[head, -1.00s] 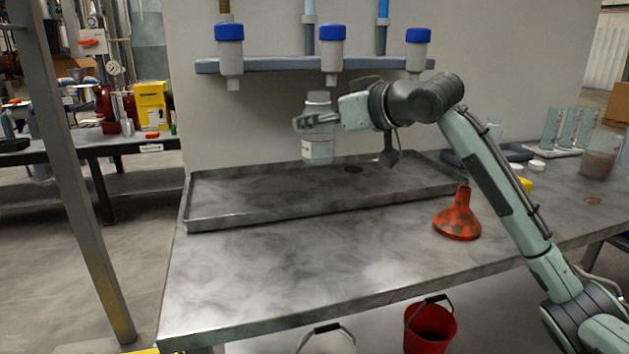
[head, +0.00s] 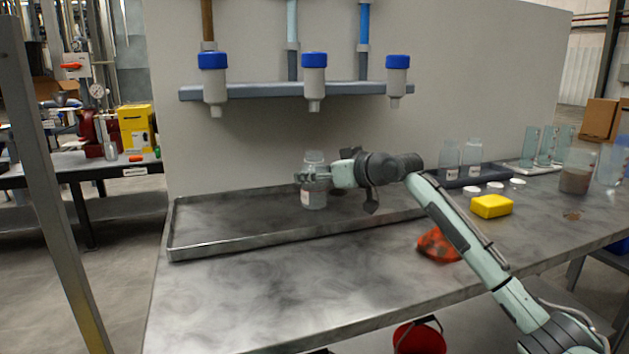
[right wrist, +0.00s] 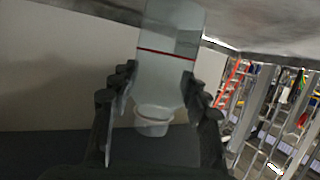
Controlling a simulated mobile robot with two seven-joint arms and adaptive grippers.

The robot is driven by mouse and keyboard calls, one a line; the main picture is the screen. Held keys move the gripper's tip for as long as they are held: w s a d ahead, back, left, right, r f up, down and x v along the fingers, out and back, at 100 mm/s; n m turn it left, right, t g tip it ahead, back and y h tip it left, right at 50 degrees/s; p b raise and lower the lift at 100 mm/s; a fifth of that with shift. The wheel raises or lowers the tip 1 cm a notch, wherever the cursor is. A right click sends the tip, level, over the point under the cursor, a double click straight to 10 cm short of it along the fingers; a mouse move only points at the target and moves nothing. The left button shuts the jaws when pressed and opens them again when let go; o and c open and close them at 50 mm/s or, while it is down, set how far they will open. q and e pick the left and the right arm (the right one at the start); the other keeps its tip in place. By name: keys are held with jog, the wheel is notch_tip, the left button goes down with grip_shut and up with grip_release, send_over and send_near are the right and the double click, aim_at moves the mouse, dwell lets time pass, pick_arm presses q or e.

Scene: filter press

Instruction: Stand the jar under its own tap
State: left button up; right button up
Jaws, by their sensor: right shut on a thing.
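My right gripper (head: 312,177) is shut around the upper part of a clear jar (head: 314,196) with a pale label. The jar is upright over the shallow metal tray (head: 215,246), roughly below the middle tap (head: 314,82); I cannot tell whether its base touches the tray. In the right wrist view the fingers (right wrist: 158,88) sit on both sides of the jar (right wrist: 168,68), which has a red line and a whitish mouth. A left tap (head: 214,85) and a right tap (head: 396,80), also blue-capped, hang beside the middle one. My left gripper is out of view.
Two labelled jars (head: 449,156) stand on a dark rack at right, near white lids (head: 472,190). A yellow sponge (head: 491,206) lies in front.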

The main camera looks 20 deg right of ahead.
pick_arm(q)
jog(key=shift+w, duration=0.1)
pick_arm(e)
jog(key=shift+f, duration=0.75)
jog(key=shift+f, duration=0.1)
jog(key=o, duration=1.1)
jog(key=shift+o, duration=0.2)
pick_arm(q)
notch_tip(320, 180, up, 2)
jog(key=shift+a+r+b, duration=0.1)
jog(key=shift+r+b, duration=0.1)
jog(key=shift+b, duration=0.3)
pick_arm(e)
jog(key=v, duration=1.2)
